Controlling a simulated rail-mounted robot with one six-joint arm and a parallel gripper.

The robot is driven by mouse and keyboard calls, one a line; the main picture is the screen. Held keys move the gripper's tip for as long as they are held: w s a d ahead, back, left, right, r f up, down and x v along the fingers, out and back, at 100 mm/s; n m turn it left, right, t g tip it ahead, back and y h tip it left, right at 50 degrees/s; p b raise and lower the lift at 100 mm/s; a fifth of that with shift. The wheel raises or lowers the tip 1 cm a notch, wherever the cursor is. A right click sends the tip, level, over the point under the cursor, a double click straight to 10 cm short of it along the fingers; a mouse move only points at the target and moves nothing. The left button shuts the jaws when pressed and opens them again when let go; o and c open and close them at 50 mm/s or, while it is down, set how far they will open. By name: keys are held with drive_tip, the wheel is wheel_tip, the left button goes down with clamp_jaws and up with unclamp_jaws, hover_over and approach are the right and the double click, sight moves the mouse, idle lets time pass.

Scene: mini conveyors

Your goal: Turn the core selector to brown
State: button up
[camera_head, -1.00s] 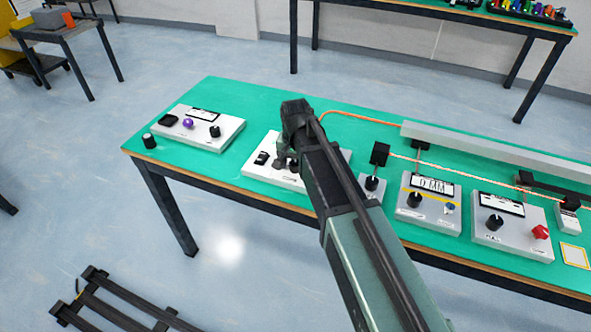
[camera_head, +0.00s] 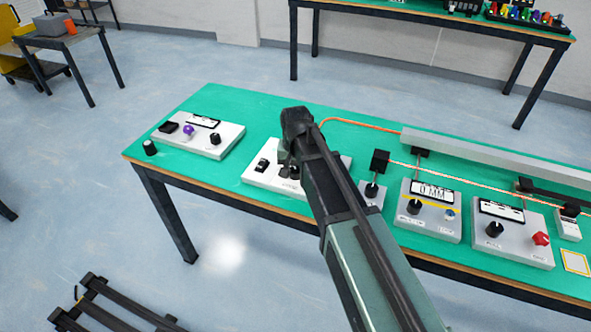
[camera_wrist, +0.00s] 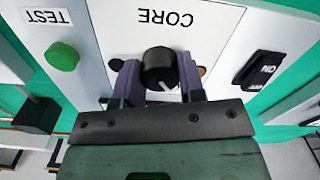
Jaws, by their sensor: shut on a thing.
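The core selector is a round black knob (camera_wrist: 159,68) on a white panel (camera_wrist: 222,22) marked CORE, which appears upside down in the wrist view. Its white pointer line faces the bottom of that picture, slightly right. My gripper (camera_wrist: 160,82) is shut on the knob, one purple finger on each side. In the head view my gripper (camera_head: 288,165) is over the panel, and my arm hides part of it.
The same panel carries a black ON switch (camera_wrist: 262,70) and a green TEST button (camera_wrist: 62,56). A panel with a purple knob (camera_head: 188,131) stands left on the green table (camera_head: 240,100). Panels with black knobs (camera_head: 414,207) and a red knob (camera_head: 541,239) stand right.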

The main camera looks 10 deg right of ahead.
sight(295, 170)
drive_tip(key=n, duration=0.4)
drive_tip(key=shift+n, duration=2)
drive_tip(key=o, duration=0.9)
wheel_tip(295, 170, up, 11)
drive_tip(key=p, duration=1)
drive_tip(key=shift+f+p, duration=0.1)
drive_tip(key=shift+p, duration=0.3)
